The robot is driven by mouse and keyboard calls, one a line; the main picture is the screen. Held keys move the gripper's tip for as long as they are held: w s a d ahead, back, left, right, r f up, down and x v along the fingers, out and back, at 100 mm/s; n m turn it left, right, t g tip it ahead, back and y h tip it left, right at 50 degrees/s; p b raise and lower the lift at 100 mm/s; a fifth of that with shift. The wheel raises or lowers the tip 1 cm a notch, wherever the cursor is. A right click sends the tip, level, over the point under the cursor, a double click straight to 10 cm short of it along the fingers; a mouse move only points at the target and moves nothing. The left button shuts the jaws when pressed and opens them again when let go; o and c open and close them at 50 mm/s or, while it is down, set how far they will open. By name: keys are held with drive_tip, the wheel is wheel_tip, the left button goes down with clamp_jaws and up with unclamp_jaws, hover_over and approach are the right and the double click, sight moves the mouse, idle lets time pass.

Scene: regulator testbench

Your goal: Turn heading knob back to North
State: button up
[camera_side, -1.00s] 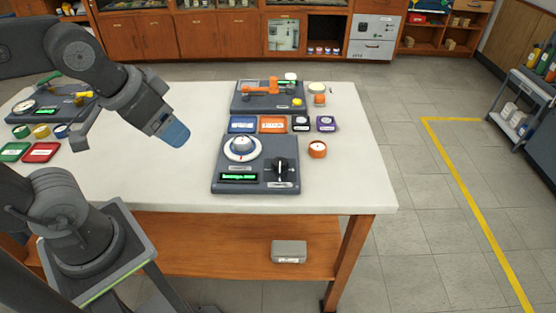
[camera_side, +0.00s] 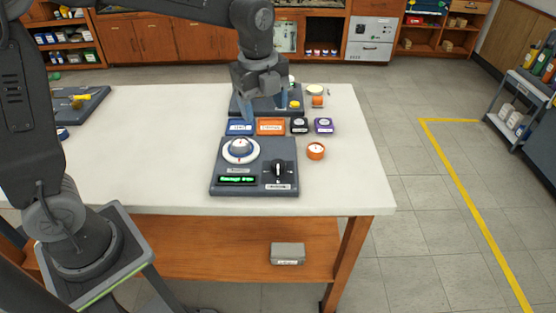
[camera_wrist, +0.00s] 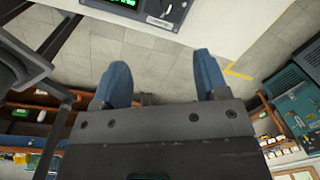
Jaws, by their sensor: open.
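The heading knob, a silver-grey dial on a white ring (camera_side: 240,149), sits on the left of a dark grey panel (camera_side: 255,184) on the white table. In the wrist view the two blue fingers (camera_wrist: 160,82) are wide apart. The panel's edge (camera_wrist: 168,12) shows at the top there; the dial is out of that view.
Another panel (camera_side: 245,108) is behind my gripper.

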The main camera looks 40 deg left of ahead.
sight(278, 163)
drive_tip(key=w+f+m, duration=0.1)
drive_tip(key=f, duration=0.4)
drive_tip(key=w+f+m, duration=0.1)
drive_tip(key=f, duration=0.5)
drive_tip(key=w+f+m+g, duration=0.1)
drive_tip(key=f+m, duration=0.1)
drive_tip(key=f, duration=0.4)
drive_tip(key=shift+w+d, duration=0.15)
drive_tip(key=shift+d, duration=0.25)
drive_tip(key=shift+c, duration=0.5)
drive_tip(key=c, duration=0.8)
